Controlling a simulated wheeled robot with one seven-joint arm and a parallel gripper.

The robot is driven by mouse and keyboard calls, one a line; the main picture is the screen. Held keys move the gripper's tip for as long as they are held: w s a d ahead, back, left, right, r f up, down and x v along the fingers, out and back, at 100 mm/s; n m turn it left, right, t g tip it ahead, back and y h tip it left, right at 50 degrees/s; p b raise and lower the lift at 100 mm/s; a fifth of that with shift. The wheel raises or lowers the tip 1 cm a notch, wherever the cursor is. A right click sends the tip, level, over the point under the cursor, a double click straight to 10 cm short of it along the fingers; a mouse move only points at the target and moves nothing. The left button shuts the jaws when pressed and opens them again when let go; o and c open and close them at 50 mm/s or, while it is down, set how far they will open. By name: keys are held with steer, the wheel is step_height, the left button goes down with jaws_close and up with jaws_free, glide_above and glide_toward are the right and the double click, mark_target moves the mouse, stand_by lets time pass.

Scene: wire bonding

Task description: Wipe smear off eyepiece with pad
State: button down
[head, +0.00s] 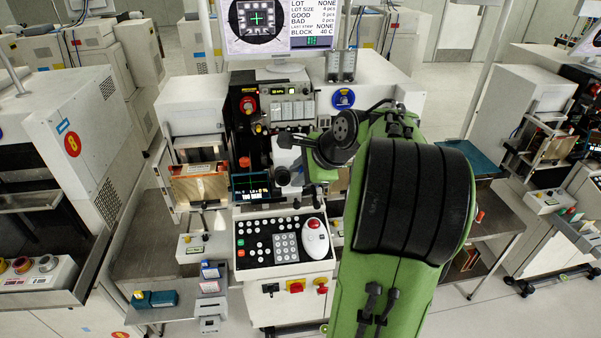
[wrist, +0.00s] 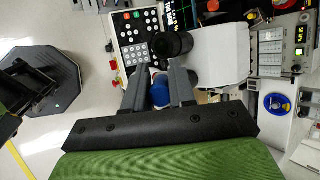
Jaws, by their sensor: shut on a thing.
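My gripper (wrist: 160,73) has its two dark grey fingers shut on a small blue pad (wrist: 160,93), which shows between them in the wrist view. The black round eyepiece (wrist: 174,43) is just beyond the fingertips, at the end of a white microscope body (wrist: 217,52). I cannot tell whether the pad touches the eyepiece. No smear can be made out. In the head view the white microscope (head: 287,150) stands at the middle of the machine, and my green arm hides the gripper and pad.
Below the microscope is a control panel (head: 283,240) with buttons and a white mouse-like device with a red top (head: 315,237). A monitor (head: 270,28) hangs above. A brown-fronted magazine (head: 200,187) is at left. Small boxes (head: 155,299) lie on the lower left shelf.

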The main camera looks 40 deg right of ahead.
steer(key=shift+w+d, duration=0.1)
steer(key=shift+w, duration=0.05)
steer(key=shift+s+d+p, duration=0.35)
steer(key=shift+d+p, duration=0.05)
steer(key=shift+p, duration=0.05)
steer(key=shift+w+a+f+p, duration=0.1)
steer(key=shift+w+a+p, duration=0.35)
steer(key=shift+p, duration=0.6)
steer(key=shift+s, duration=0.1)
steer(key=shift+s, duration=0.1)
steer(key=shift+s+a+r, duration=0.15)
steer(key=shift+s+r, duration=0.1)
steer(key=shift+s+a+r+p, duration=0.1)
steer(key=shift+s+a+r, duration=0.2)
steer(key=shift+s+a, duration=0.25)
steer(key=shift+s+a+r+p, duration=0.15)
steer(key=shift+s+a+r, duration=0.25)
steer(key=shift+s, duration=0.35)
steer(key=shift+s+a+r+p, duration=0.1)
steer(key=shift+s+a+r, duration=0.15)
steer(key=shift+s+a, duration=0.3)
steer(key=shift+s+d, duration=0.1)
